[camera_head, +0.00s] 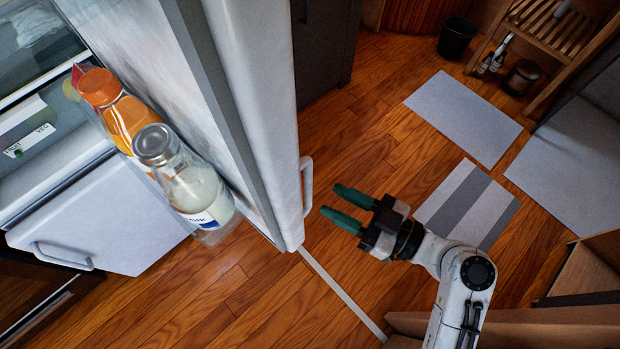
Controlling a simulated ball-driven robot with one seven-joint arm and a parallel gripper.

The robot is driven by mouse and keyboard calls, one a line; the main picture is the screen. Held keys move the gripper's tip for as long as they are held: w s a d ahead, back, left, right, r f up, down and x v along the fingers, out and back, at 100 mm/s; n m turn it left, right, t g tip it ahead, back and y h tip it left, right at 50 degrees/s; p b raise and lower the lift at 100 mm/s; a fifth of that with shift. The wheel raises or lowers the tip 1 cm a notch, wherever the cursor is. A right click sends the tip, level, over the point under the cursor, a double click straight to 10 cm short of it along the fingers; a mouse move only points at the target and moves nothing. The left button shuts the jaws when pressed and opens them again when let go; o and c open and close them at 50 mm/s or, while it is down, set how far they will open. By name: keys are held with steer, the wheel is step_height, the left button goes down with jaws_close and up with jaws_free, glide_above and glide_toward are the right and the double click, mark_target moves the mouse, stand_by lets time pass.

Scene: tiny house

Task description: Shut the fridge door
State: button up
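The fridge door (251,95) stands open, its edge toward me, with its inner side facing left. A white handle (307,186) sits on its outer right side, near the lower end. The door's shelf holds an orange-capped juice bottle (117,112) and a milk bottle (190,182). The fridge interior (35,110) shows at the left. My gripper (343,207) is right of the door, a little right of and below the handle in the picture. Its two green fingers point left and are apart with nothing between them. It appears not to touch the door.
A white lower door or drawer front (105,220) with its own handle is below the fridge interior. Wooden floor (220,300) is clear around the door. Mats (465,118), a dark bin (457,38) and a wooden rack (555,30) lie at the right. A dark cabinet (322,45) stands behind the door.

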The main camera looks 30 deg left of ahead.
mark_target(308, 187)
steer(key=a, duration=0.7)
steer(key=shift+w+p, duration=0.1)
steer(key=shift+p, duration=0.2)
steer(key=shift+c, duration=0.3)
steer(key=shift+d, duration=0.1)
jaws_close()
